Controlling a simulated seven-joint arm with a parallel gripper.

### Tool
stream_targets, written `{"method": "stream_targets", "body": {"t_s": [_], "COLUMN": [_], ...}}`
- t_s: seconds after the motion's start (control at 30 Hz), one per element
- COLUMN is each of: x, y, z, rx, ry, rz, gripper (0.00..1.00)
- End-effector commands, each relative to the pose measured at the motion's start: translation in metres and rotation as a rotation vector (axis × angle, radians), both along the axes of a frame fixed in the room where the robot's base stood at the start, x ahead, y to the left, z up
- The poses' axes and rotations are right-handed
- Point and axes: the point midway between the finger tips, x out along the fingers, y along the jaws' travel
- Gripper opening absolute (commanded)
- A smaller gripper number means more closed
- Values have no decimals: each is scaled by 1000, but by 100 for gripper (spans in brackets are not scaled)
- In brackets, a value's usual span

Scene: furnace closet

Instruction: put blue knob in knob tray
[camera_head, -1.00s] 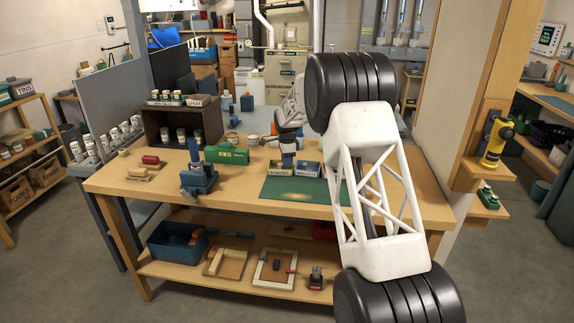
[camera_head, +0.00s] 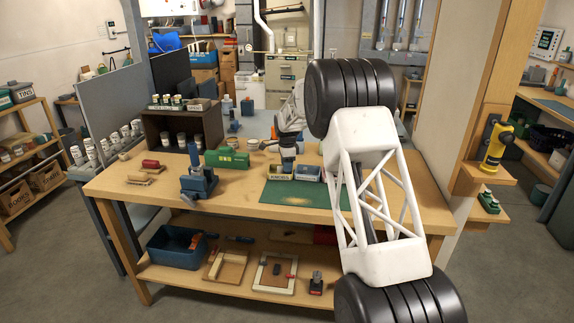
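The knob tray (camera_head: 279,174), a small bin with a label that seems to read KNOBS, sits on the wooden workbench at the back edge of a green mat. A second small labelled bin (camera_head: 307,174) stands right beside it. My gripper (camera_head: 287,166) points down at the knob tray, its tip over or just inside the bin; I cannot tell which. The fingers are small and dark, so I cannot see whether they are open or shut, or hold anything. I cannot make out the blue knob.
A blue vise (camera_head: 197,182) and a green box (camera_head: 227,158) stand left of the bins. The green mat (camera_head: 290,195) is mostly bare in front of them. A brown shelf box (camera_head: 183,128) with small jars is at the back left. My arm covers the bench's right part.

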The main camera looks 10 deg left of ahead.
Motion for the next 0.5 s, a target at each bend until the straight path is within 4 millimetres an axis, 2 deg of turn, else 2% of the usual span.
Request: {"method": "stream_targets", "body": {"t_s": [0.03, 0.27, 0.3, 0.5], "x": [-14, -14, -14, -12], "y": [-2, -2, -2, -2], "z": [-42, -25, -21, 13], "rx": [-17, -17, -17, -16], "ry": [53, 54, 54, 48], "rz": [1, 1, 1, 1], "gripper": [56, 53, 56, 56]}}
